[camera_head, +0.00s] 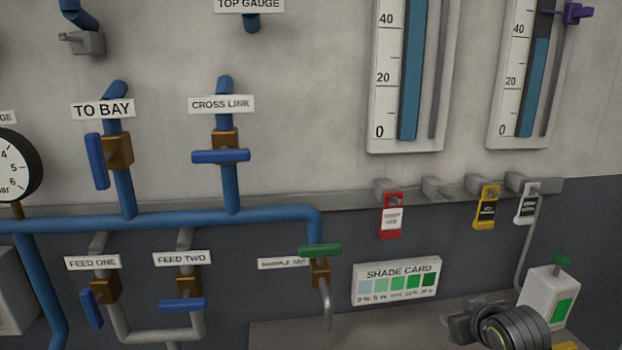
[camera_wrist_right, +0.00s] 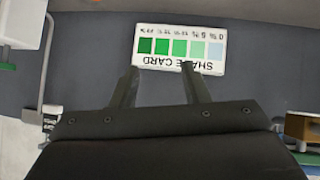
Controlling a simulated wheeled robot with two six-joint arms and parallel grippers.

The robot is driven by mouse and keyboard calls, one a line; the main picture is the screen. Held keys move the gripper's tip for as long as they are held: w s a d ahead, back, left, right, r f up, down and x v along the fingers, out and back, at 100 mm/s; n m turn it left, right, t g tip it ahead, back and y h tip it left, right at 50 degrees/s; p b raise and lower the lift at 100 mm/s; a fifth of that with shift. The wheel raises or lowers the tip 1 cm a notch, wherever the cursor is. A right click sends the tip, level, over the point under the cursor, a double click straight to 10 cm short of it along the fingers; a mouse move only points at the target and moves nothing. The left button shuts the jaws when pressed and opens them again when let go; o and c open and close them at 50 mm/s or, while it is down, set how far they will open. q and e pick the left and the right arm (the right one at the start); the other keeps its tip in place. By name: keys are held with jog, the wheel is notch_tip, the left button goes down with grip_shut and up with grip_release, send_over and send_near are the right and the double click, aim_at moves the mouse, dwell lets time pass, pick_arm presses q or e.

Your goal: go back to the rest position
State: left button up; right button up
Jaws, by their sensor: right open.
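My right gripper (camera_head: 458,324) shows at the bottom right of the head view, in front of the lower wall and right of the shade card (camera_head: 395,282). In the right wrist view, the right gripper (camera_wrist_right: 160,80) has its two fingers apart with nothing between them. The shade card (camera_wrist_right: 180,48) appears upside down just beyond the fingertips there; I see no clear contact. My left gripper is not in the head view.
Blue pipes (camera_head: 170,219) with blue-handled valves run across the wall at left. A green-handled tap (camera_head: 320,268) stands left of the card. Red (camera_head: 391,216), yellow and white tags hang on a rail. A white box (camera_head: 548,296) with a green knob is at far right.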

jog(key=s+f+m+g, duration=0.1)
jog(key=s+f+g, duration=0.3)
jog(key=s+f, duration=1.3)
jog(key=s+f+m+g+h, duration=0.1)
jog(key=s+f+m+g, duration=0.15)
jog(key=s, duration=1.55)
notch_tip(320, 180, down, 27)
jog(key=d+g+b, duration=0.2)
jog(key=s+a+f+b, duration=0.1)
jog(key=s+f, duration=1.4)
jog(key=f, duration=0.1)
jog(key=shift+s+a+n+g, duration=0.2)
jog(key=shift+s+n+g, duration=0.15)
jog(key=shift+n, duration=0.1)
jog(key=shift+f, duration=0.1)
